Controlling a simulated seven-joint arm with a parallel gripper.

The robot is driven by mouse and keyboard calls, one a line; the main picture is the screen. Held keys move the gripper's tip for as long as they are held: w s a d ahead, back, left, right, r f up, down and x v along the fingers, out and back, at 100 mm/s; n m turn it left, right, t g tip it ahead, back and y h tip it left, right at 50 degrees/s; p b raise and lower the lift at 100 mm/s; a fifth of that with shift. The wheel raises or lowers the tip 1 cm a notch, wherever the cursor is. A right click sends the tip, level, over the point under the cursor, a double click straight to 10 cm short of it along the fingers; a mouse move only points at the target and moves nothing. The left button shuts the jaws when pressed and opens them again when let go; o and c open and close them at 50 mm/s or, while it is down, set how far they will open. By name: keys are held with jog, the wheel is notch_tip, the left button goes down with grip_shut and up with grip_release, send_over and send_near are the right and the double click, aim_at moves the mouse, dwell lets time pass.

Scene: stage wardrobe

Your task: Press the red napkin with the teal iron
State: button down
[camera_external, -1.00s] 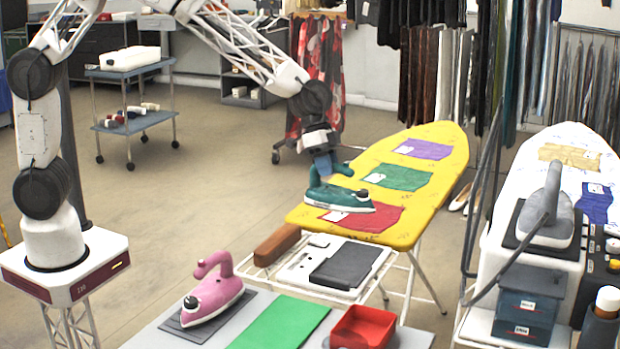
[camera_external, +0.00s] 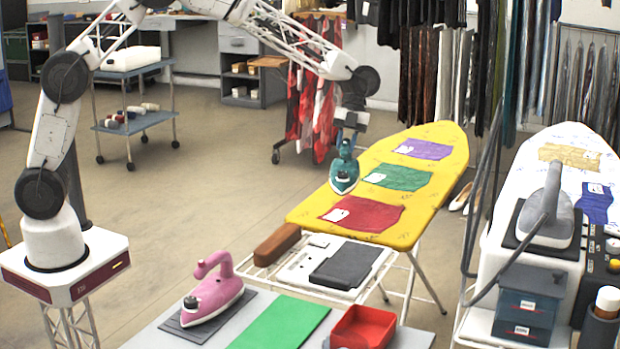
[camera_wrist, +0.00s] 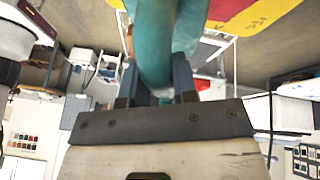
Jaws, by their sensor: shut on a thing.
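The teal iron (camera_external: 344,171) hangs from my gripper (camera_external: 347,142) in the external view, its nose pointing down toward the camera. My gripper is shut on its handle, which also shows in the wrist view (camera_wrist: 155,45). The iron is in the air at the left edge of the yellow ironing board (camera_external: 310,212), up and left of the red napkin (camera_external: 375,217), apart from it. The red napkin lies flat at the board's near end with a white label on it.
A green napkin (camera_external: 398,178) and a purple napkin (camera_external: 425,150) lie farther up the board. A brown block (camera_external: 277,244) and a dark grey pad (camera_external: 345,266) are at its near end. A pink iron (camera_external: 213,293) stands on the front table.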

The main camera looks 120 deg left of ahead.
aim_at(349, 156)
jog(key=shift+s+a+r+m+g, duration=0.15)
jog(key=shift+a+m+g, duration=0.1)
jog(key=shift+a+m, duration=0.5)
jog(key=shift+s+a+r+m+g, duration=0.2)
jog(key=shift+a+m+g, duration=0.1)
jog(key=shift+a+m, duration=0.45)
jog(key=shift+s+a+r+m+g, duration=0.2)
jog(key=shift+a+m, duration=0.3)
jog(key=shift+a, duration=0.4)
jog(key=shift+f, duration=0.1)
jog(key=shift+f, duration=0.25)
jog(key=shift+f, duration=3.05)
jog(key=shift+r+n, duration=0.15)
jog(key=shift+n, duration=0.15)
notch_tip(349, 156, up, 2)
jog(key=n+t, duration=0.2)
jog(key=n, duration=0.2)
jog(key=shift+r, duration=0.1)
notch_tip(349, 156, up, 2)
jog(key=n+t, duration=0.2)
jog(key=n, duration=0.2)
jog(key=shift+w+n, duration=0.1)
jog(key=shift+n, duration=0.2)
